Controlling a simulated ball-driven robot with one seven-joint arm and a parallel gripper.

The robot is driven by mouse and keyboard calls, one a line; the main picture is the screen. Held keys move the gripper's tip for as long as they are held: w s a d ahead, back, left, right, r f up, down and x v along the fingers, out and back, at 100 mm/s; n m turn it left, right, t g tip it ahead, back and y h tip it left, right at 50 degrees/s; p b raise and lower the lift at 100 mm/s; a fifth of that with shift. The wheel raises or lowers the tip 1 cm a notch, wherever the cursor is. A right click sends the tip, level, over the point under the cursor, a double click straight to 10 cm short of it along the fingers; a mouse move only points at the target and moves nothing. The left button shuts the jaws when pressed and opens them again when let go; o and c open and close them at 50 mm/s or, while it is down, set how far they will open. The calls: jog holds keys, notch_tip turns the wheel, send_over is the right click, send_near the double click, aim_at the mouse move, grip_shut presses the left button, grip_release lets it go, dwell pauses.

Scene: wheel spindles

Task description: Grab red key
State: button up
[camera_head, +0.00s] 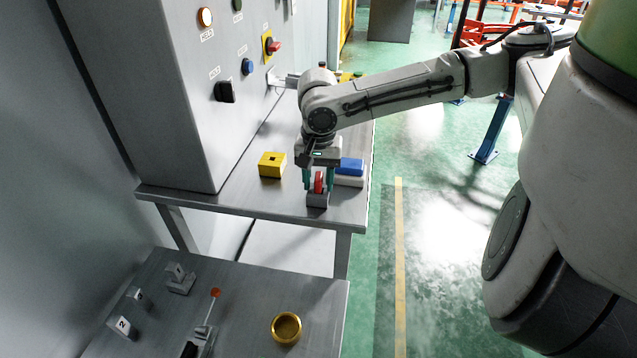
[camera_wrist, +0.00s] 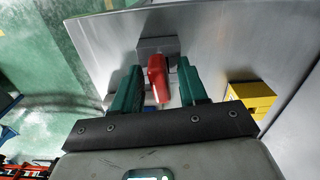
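The red key (camera_head: 319,183) stands upright in a small grey holder (camera_head: 317,200) near the front edge of the metal table. My gripper (camera_head: 318,181) points down over it, with one green finger on each side of the key. In the wrist view the red key (camera_wrist: 158,78) lies between the two green fingers of my gripper (camera_wrist: 157,85), with a gap visible on each side. The fingers are open. The grey holder (camera_wrist: 157,47) shows just beyond the key.
A yellow block (camera_head: 272,165) with a square hole sits left of the holder. A blue-topped block (camera_head: 350,168) stands close on the right. A control cabinet (camera_head: 150,80) with buttons rises at the left. A lower table (camera_head: 250,300) holds a brass ring (camera_head: 286,327).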

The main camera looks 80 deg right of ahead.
grip_shut()
jog(key=shift+r, duration=0.1)
